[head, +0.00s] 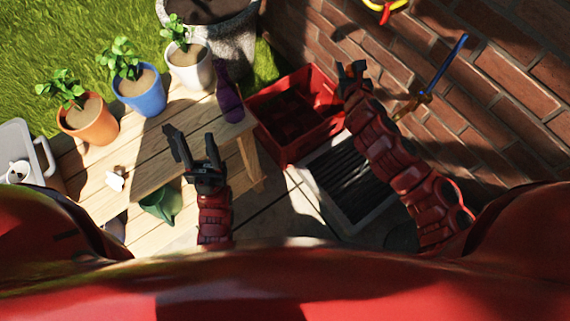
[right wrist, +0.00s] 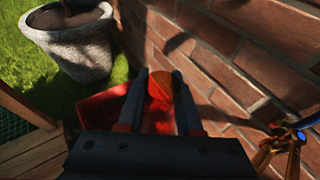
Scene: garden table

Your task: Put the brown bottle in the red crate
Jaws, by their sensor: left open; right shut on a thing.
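The red crate (head: 318,128) stands on the ground beyond the right end of the wooden table, against the brick wall. My right gripper (head: 351,70) is over the crate's far right side. In the right wrist view a brown, rounded thing, seemingly the brown bottle (right wrist: 160,86), shows between its fingers (right wrist: 160,80); the gripper is shut on it. I cannot make the bottle out in the head view. The red crate (right wrist: 98,106) is below and behind the fingers there. My left gripper (head: 189,146) is open and empty above the table.
A dark purple bottle (head: 229,98) stands at the table's (head: 180,119) right end. Orange (head: 90,122), blue (head: 143,95) and white (head: 191,69) plant pots line its back. A stone planter (head: 238,45) is behind. A dark slatted box (head: 314,178) lies before the crate.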

